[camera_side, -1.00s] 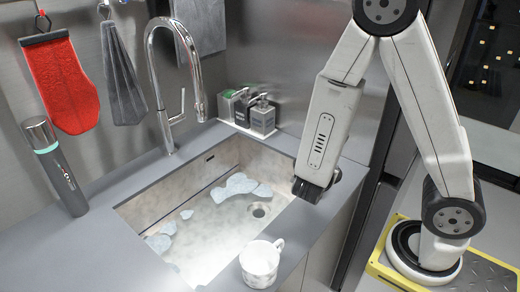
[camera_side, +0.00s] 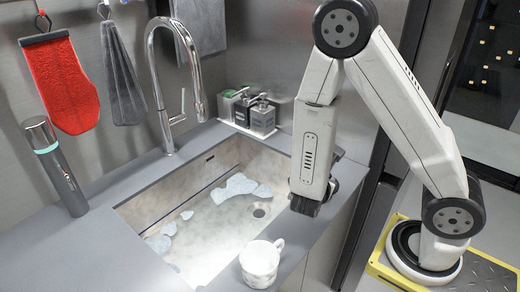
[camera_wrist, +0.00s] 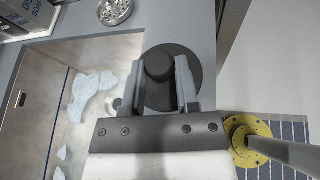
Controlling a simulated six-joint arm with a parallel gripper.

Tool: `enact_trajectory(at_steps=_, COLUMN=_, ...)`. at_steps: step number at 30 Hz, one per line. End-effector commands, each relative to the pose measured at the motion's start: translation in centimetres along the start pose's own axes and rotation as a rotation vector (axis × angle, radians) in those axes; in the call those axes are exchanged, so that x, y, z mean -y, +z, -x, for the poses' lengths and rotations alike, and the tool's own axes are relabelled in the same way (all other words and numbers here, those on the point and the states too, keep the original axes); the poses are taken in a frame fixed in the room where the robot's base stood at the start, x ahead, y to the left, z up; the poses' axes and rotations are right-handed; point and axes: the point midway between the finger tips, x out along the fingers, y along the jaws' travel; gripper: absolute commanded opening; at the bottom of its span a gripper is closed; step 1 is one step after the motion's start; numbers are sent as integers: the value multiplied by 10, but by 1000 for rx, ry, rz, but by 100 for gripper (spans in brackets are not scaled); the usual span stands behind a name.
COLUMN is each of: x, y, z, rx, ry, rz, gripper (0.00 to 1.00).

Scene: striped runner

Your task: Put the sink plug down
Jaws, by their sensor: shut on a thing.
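The sink plug (camera_wrist: 181,61) is a dark round disc with a raised knob, seen in the wrist view against the grey counter right of the basin. My gripper (camera_wrist: 160,72) is shut on its knob, with one finger on each side. In the side view my gripper (camera_side: 306,206) is low over the counter strip at the sink's right edge; the plug cannot be made out clearly there. I cannot tell whether the disc touches the counter. The sink (camera_side: 205,235) has a round drain (camera_side: 259,212), left of my gripper.
A marbled white mug (camera_side: 260,262) stands on the front counter edge. Pump bottles (camera_side: 262,118) stand behind the sink, near the tall faucet (camera_side: 160,110). A metal strainer (camera_wrist: 115,10) lies on the counter in the wrist view. Pale foam patches (camera_side: 236,187) lie in the basin.

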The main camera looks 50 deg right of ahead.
Motion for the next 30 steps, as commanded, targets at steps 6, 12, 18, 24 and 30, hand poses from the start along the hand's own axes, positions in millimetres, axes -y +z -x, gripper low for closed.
enact_trajectory(at_steps=6, x=2, y=-11, z=-5, rx=0, ry=-1, rz=4, gripper=0)
enact_trajectory(at_steps=12, x=4, y=-26, z=-11, rx=0, ry=-1, rz=4, gripper=0)
enact_trajectory(at_steps=18, x=5, y=-35, z=-14, rx=0, ry=0, rz=2, gripper=0)
enact_trajectory(at_steps=24, x=5, y=-36, z=-15, rx=0, ry=0, rz=1, gripper=0)
enact_trajectory(at_steps=30, x=6, y=-37, z=-15, rx=0, ry=0, rz=1, gripper=0)
